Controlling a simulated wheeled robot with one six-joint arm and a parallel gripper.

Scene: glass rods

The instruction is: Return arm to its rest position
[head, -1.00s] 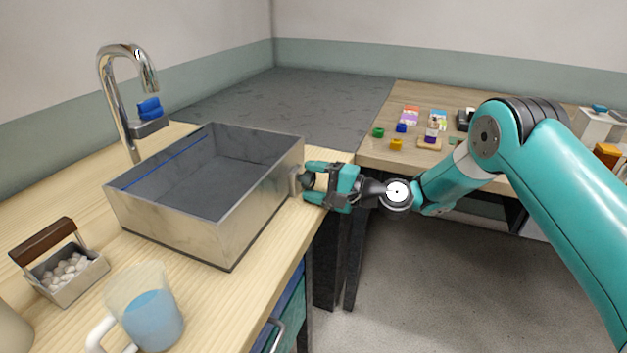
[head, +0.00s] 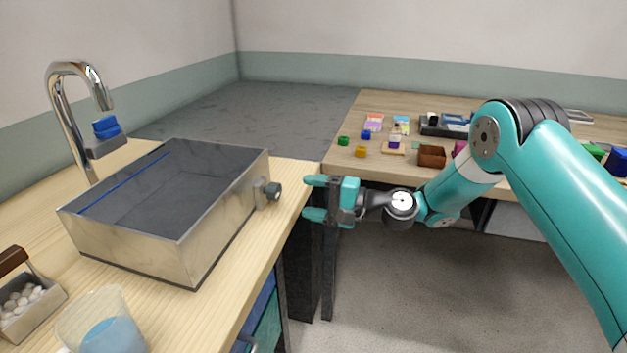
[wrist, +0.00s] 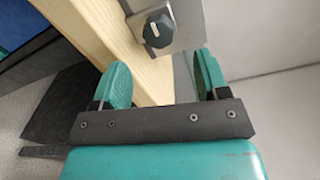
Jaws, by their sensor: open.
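My gripper (head: 316,198) is open, its two teal fingers pointing left toward the sink box. It hangs just off the right edge of the wooden counter, apart from the dark knob (head: 272,191) on the box's right wall. The wrist view also shows my gripper (wrist: 163,88) with a gap between its fingers and nothing held. The knob (wrist: 158,30) with a white mark shows ahead of the fingers there. My teal arm reaches in from the right side of the head view.
The metal sink box (head: 140,240) stands on the wooden counter (head: 240,290), with a tap (head: 60,110) behind it. A cup of blue liquid (head: 105,330) is at lower left. A second table (head: 345,170) with small coloured blocks lies behind my arm. Open floor is below.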

